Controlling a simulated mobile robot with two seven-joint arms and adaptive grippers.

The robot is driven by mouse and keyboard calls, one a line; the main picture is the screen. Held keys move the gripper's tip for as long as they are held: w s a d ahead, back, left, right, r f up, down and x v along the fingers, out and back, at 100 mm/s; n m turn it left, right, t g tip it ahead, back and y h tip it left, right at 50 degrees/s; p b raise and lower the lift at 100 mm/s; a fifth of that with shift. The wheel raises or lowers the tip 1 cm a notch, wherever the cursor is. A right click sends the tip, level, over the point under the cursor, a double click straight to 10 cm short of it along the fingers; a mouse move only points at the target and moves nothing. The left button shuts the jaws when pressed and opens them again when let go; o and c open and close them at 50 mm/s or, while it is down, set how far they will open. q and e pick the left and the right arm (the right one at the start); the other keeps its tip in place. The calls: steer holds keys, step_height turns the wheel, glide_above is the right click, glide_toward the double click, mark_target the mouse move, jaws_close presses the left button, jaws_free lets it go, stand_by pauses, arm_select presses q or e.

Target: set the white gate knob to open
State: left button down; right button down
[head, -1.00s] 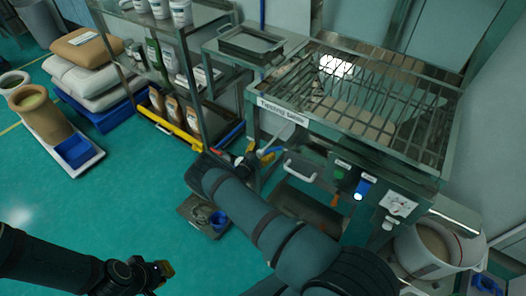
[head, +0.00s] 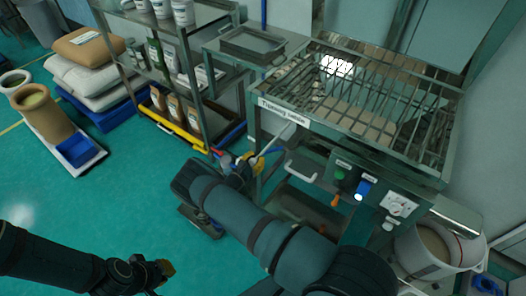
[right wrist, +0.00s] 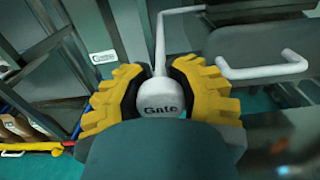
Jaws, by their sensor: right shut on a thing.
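The white gate knob (right wrist: 160,95), marked "Gate", sits between the yellow fingers of my right gripper (right wrist: 158,100) in the right wrist view. The gripper is shut on it. A white rod rises from the knob and bends to the right. In the head view the white rod (head: 268,147) runs from my right gripper (head: 238,162) up to the front of the sieve (head: 330,125); the knob itself is mostly hidden there. My left gripper (head: 160,272) hangs at the lower left over the floor, far from the knob; its fingers are too unclear to judge.
A white handle (head: 302,170) is right of the rod. The control panel (head: 375,190) has a green button, a blue lit switch and a dial. A white tub (head: 410,262) stands at lower right. A shelf rack (head: 195,95) stands behind my right gripper.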

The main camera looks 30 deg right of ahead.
steer(key=v, duration=0.2)
steer(key=shift+s+a, duration=0.15)
steer(key=shift+a, duration=0.2)
steer(key=c, duration=0.5)
jaws_free()
steer(key=shift+c, duration=0.2)
steer(key=v, duration=1.2)
